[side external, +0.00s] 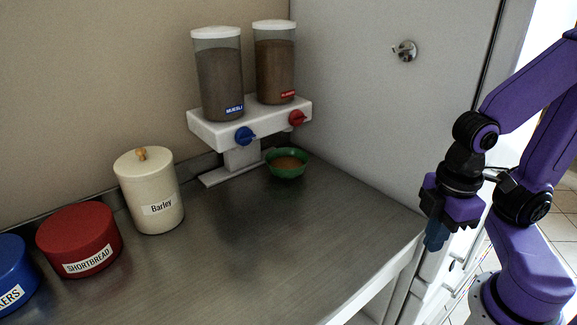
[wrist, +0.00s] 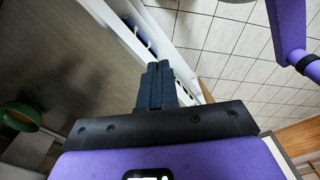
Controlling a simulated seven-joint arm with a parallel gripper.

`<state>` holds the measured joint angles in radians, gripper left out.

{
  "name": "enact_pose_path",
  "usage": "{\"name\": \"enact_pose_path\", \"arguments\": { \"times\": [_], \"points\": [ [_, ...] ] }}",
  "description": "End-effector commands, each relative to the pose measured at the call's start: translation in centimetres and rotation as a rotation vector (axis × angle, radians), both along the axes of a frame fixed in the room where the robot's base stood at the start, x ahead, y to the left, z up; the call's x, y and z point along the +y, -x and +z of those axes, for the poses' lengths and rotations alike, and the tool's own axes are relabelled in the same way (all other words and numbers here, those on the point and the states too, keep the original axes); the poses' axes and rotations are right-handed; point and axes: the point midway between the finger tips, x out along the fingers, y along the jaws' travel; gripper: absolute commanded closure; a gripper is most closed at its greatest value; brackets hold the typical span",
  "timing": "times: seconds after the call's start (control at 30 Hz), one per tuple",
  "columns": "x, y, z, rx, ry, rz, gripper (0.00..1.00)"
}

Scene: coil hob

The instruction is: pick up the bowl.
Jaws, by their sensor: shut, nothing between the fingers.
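The green bowl (side external: 287,164) stands upright on the metal counter under the dispenser, with something brown inside it. It also shows in the wrist view as a green shape (wrist: 20,116) at the left edge, partly cut off. My gripper (side external: 434,238) is shut and empty, pointing down just past the counter's right front corner. It is well to the right of the bowl and apart from it. In the wrist view the two dark fingers (wrist: 157,78) are together.
A white dispenser (side external: 250,122) with two clear canisters stands behind the bowl. A cream Barley canister (side external: 150,200), a red Shortbread tin (side external: 80,240) and a blue tin (side external: 14,275) stand to the left. A grey wall panel (side external: 390,110) rises behind the counter's right side. The counter's middle (side external: 260,250) is clear.

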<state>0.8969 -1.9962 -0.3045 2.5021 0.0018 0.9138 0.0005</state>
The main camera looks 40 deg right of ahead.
Motion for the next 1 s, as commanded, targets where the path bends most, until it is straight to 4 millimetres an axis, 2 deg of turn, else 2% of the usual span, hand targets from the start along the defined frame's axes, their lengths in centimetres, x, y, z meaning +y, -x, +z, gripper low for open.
{"name": "enact_pose_path", "arguments": {
  "times": [0.47,0.5,0.57,0.6,0.63,0.9,1.0],
  "points": [
    [0.0,0.0,0.0,0.0,0.0,0.0,1.0],
    [0.0,0.0,0.0,0.0,0.0,0.0,0.94],
    [0.0,0.0,0.0,0.0,0.0,0.0,0.74],
    [0.0,0.0,0.0,0.0,0.0,0.0,0.61],
    [0.0,0.0,0.0,0.0,0.0,0.0,0.57],
    [0.07,-0.05,-0.02,0.0,-0.002,-0.001,0.57],
    [0.94,-0.58,-0.27,0.003,-0.028,-0.016,0.57]
  ]
}}
